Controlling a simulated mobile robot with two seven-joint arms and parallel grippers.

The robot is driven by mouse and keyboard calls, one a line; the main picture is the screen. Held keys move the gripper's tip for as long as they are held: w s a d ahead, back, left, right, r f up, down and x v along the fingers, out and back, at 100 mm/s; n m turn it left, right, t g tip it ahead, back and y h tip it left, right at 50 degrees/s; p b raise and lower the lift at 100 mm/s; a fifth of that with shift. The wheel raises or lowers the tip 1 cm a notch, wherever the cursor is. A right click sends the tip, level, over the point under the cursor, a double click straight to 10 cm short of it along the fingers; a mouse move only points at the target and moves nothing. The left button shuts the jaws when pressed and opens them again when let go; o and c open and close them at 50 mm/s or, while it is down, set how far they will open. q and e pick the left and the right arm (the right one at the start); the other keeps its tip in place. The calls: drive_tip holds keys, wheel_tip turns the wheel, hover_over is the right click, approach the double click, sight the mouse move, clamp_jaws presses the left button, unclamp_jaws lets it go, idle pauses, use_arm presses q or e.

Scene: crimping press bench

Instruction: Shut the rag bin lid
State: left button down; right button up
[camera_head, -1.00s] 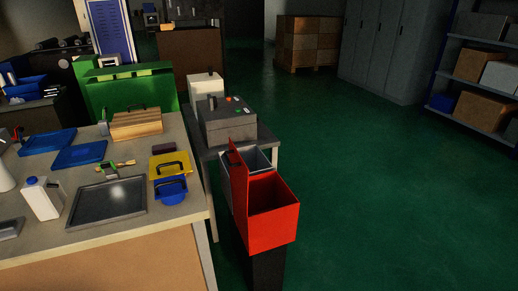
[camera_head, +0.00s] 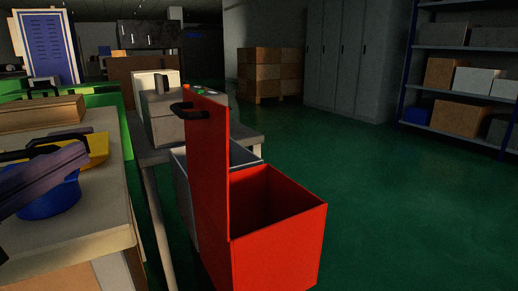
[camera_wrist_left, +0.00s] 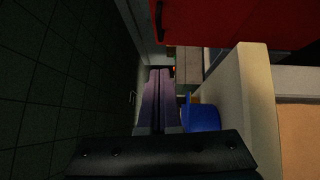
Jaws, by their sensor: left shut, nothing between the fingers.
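The red rag bin (camera_head: 285,245) stands at the centre right of the head view, its dark inside showing. Its red lid (camera_head: 210,175) stands upright at the bin's left edge, so the bin is open. A black handle (camera_head: 188,111) sticks out from the lid's left face. In the left wrist view a red panel with a dark handle (camera_wrist_left: 159,20) fills the upper right. My left gripper (camera_head: 82,153) is shut and empty, over the bench's right end, left of the lid and apart from it. Its closed fingers (camera_wrist_left: 159,75) show in the wrist view. My right gripper is not in view.
The bench (camera_head: 100,212) is at the left, with a blue bin (camera_head: 55,202) and a yellow bin (camera_head: 98,148) by my gripper. A grey bin (camera_head: 185,195) and a grey side table (camera_head: 150,157) stand behind the lid. The green floor (camera_head: 400,210) is clear at right.

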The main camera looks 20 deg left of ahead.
use_arm(q)
drive_tip(key=shift+w+a+f, duration=0.3)
drive_tip(key=shift+a+f, duration=0.05)
drive_tip(key=shift+f, duration=0.05)
drive_tip(key=shift+w+r+n+y, duration=0.25)
drive_tip(key=shift+w+n+y, duration=0.05)
drive_tip(key=shift+w, duration=0.1)
drive_tip(key=w+d+r+p, duration=0.1)
drive_tip(key=w+d+p, duration=0.1)
drive_tip(key=w, duration=0.9)
drive_tip(key=shift+w+r, duration=0.15)
drive_tip(key=shift+w, duration=0.25)
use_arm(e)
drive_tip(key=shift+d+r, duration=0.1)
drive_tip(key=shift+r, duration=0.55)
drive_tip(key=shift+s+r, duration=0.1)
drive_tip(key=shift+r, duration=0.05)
